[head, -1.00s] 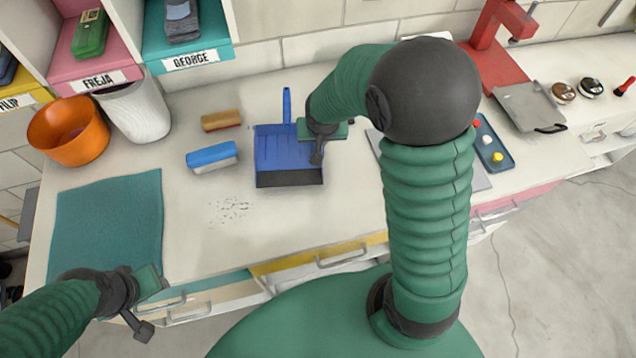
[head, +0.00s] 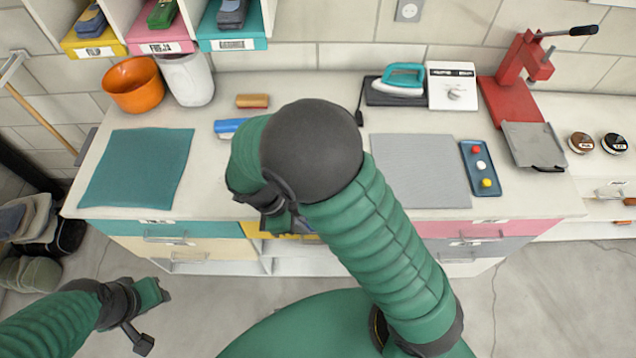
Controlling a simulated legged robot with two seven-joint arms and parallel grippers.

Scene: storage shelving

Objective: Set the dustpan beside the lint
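My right gripper (head: 280,218) is over the counter's front edge, mostly hidden behind my own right arm. A small patch of blue (head: 284,223), probably part of the blue dustpan, shows at this gripper. The rest of the dustpan is hidden, so I cannot tell whether the gripper holds it. The lint, dark specks on the counter in the earlier view, is hidden behind my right arm. My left gripper (head: 146,316) is open and empty, in front of the counter at the lower left.
A blue brush (head: 230,127) and a brown-orange block (head: 252,101) lie behind my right arm. A teal cloth (head: 138,168) covers the counter's left. A grey mat (head: 420,172), a small tray (head: 480,168) and an iron (head: 400,80) occupy the right. Bare counter shows left of my arm.

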